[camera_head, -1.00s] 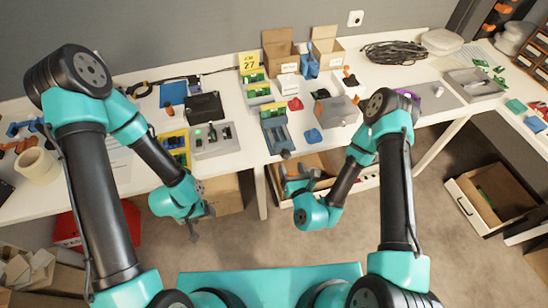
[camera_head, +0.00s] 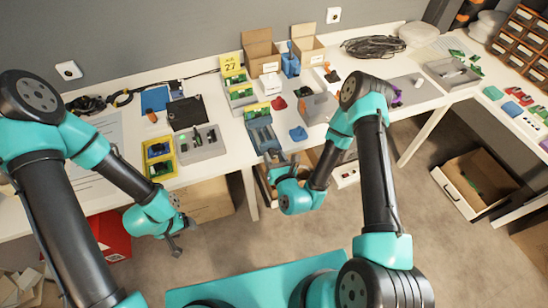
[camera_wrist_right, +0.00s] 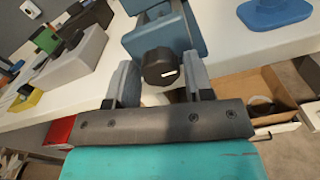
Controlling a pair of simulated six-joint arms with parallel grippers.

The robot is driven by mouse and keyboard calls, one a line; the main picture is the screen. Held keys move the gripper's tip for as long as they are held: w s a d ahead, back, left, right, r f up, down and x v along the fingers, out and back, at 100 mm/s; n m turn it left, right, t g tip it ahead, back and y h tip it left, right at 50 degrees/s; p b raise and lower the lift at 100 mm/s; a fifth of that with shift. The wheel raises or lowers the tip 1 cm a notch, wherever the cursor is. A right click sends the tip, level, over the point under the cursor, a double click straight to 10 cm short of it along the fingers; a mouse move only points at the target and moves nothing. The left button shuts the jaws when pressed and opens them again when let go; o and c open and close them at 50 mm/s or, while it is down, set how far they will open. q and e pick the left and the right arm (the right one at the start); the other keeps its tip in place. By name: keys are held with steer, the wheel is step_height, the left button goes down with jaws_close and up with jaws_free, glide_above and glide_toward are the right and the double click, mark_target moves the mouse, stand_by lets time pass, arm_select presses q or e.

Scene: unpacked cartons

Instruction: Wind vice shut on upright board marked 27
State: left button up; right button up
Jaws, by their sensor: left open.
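The blue-grey vice (camera_head: 262,132) stands at the bench's front edge with its screw end facing me. A green and yellow piece (camera_head: 257,110) shows at its far end; I cannot read a number on it. A yellow card marked 27 (camera_head: 231,65) stands behind. My right gripper (camera_head: 281,161) is at the vice's front end. In the right wrist view, the vice's black knob (camera_wrist_right: 159,67) is between the open fingers of the right gripper (camera_wrist_right: 162,82), with gaps on both sides. My left gripper (camera_head: 182,236) is open and empty in front of the bench.
A grey tray (camera_head: 205,145) and yellow-framed boards (camera_head: 159,158) lie left of the vice. A blue block (camera_head: 298,134) and a grey box (camera_head: 318,108) stand to its right. Open cartons (camera_head: 260,48) are behind. An open drawer (camera_head: 345,172) is below the bench edge.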

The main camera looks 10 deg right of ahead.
steer(key=c, duration=0.6)
steer(key=shift+m, duration=0.4)
